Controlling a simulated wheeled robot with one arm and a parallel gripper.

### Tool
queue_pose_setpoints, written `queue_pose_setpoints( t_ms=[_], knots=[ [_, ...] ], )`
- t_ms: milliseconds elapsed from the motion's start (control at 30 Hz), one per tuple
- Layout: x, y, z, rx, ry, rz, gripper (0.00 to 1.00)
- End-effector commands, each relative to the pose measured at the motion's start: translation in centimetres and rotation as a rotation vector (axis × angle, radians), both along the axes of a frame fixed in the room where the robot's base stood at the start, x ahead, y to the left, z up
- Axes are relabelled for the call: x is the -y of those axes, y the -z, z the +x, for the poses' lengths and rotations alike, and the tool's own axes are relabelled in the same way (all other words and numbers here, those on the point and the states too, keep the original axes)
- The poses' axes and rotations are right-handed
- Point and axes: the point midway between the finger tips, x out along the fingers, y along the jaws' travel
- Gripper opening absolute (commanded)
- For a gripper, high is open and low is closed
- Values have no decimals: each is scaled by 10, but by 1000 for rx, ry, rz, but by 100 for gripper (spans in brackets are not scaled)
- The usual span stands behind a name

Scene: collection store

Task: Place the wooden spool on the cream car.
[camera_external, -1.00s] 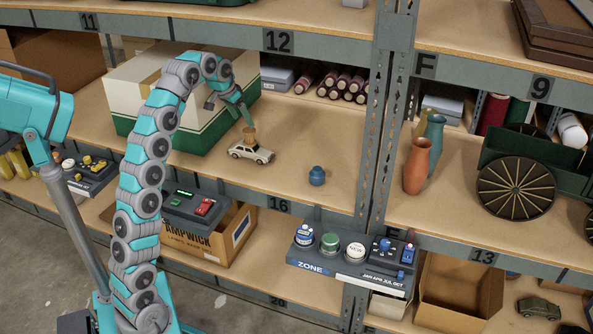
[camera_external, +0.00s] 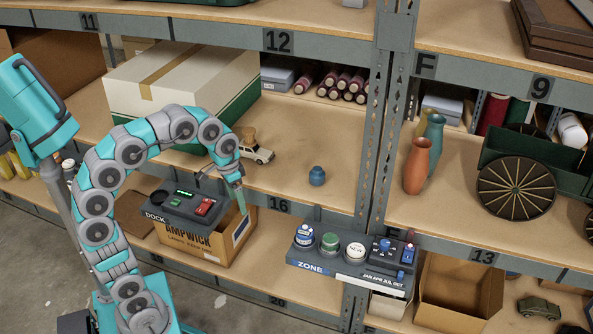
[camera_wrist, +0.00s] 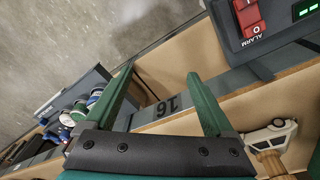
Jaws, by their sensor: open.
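The cream car (camera_external: 261,154) stands on the middle shelf, partly hidden behind my arm in the external view. The wooden spool (camera_external: 249,133) appears to stand upright on the car's roof. In the wrist view the cream car (camera_wrist: 272,134) is at the lower right, with the wooden spool (camera_wrist: 271,163) against it, cut off by the bottom edge. My gripper (camera_external: 241,199) is open and empty, pointing down in front of the shelf edge, clear of the car and spool. Its spread green fingers also show in the wrist view (camera_wrist: 163,88).
A blue jar (camera_external: 317,176) stands to the right on the same shelf. A large white and green box (camera_external: 185,90) is behind my arm. The DOCK panel (camera_external: 183,208) and ZONE panel (camera_external: 347,264) jut from the shelf front. An open cardboard box (camera_external: 205,246) sits below.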

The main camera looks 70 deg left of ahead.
Motion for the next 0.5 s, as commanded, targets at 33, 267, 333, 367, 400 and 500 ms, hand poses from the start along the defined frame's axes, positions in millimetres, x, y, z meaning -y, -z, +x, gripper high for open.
queue_pose_setpoints(
  t_ms=[33,267,333,367,400,500],
  knots=[
    [17,13,-20,-28,22,-2,88],
    [69,74,-113,-140,83,0,88],
    [79,92,-143,-172,96,5,88],
    [82,100,-155,-187,101,6,88],
    [86,109,-170,-205,106,8,88],
    [91,127,-200,-235,113,12,88]
  ],
)
